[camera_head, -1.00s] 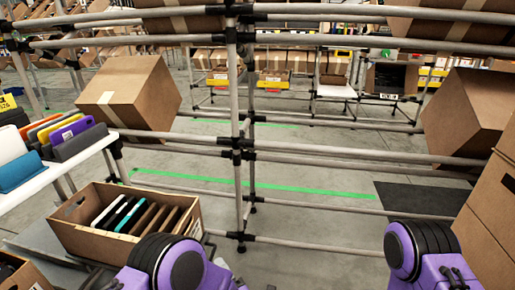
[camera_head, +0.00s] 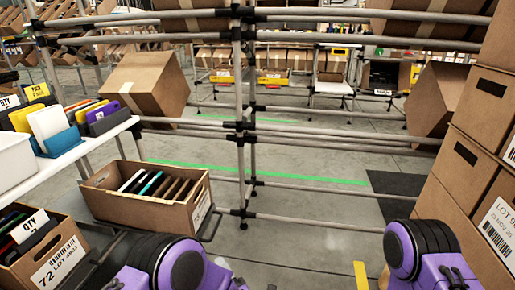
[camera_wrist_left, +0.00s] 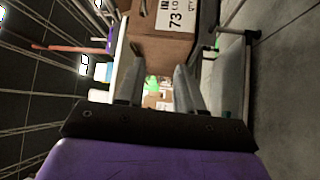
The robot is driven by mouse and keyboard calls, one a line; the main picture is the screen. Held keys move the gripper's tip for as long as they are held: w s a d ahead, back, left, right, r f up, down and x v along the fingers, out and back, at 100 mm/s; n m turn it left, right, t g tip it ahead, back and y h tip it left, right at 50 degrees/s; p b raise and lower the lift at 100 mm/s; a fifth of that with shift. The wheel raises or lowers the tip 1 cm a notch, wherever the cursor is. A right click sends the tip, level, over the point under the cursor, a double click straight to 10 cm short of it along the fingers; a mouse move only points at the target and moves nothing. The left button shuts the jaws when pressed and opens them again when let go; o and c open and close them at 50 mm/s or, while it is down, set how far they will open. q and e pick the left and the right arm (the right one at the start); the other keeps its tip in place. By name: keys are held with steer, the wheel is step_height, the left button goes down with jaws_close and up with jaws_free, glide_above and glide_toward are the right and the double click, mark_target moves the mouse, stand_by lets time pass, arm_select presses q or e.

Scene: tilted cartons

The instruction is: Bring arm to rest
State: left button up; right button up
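My left arm (camera_head: 180,268) shows as a purple and black joint at the bottom left of the head view. My left gripper (camera_wrist_left: 159,72) shows in the left wrist view with its two grey fingers apart and nothing between them. A brown carton (camera_wrist_left: 160,45) with a white label stands beyond the fingertips there. My right arm (camera_head: 422,252) shows as a purple and black joint at the bottom right of the head view. My right gripper is not seen.
An open carton (camera_head: 150,205) of thin items sits low on the left, near a white shelf (camera_head: 85,150) of coloured items. Another filled carton (camera_head: 45,255) is at the lower left. Stacked cartons (camera_head: 475,150) rise at the right. A pipe rack (camera_head: 240,120) crosses ahead.

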arm_select(q)
steer(key=s+a+f+m+g+h, duration=0.4)
steer(key=s+a+f+m+h, duration=0.3)
steer(key=a+f+m, duration=0.45)
steer(key=s+a+f+m+g, duration=0.2)
steer(key=s+a+f+g, duration=0.15)
steer(key=s, duration=0.65)
steer(key=s+a+f+m+g, duration=0.25)
steer(key=s+a+g, duration=0.25)
steer(key=s, duration=0.5)
step_height(320, 180, down, 7)
steer(key=s+m+g+h+b, duration=0.1)
steer(key=s+b, duration=0.2)
steer(key=b, duration=0.5)
arm_select(e)
step_height(320, 180, down, 8)
steer(key=s+g, duration=0.1)
arm_select(q)
step_height(320, 180, up, 38)
steer(key=w+p, duration=0.1)
steer(key=p, duration=3.7)
steer(key=shift+w+r+t+y+p, duration=0.15)
steer(key=shift+w+t+y+p, duration=0.15)
steer(key=shift+w+t, duration=0.05)
arm_select(e)
step_height(320, 180, up, 39)
steer(key=w+t, duration=0.1)
steer(key=shift+f, duration=0.2)
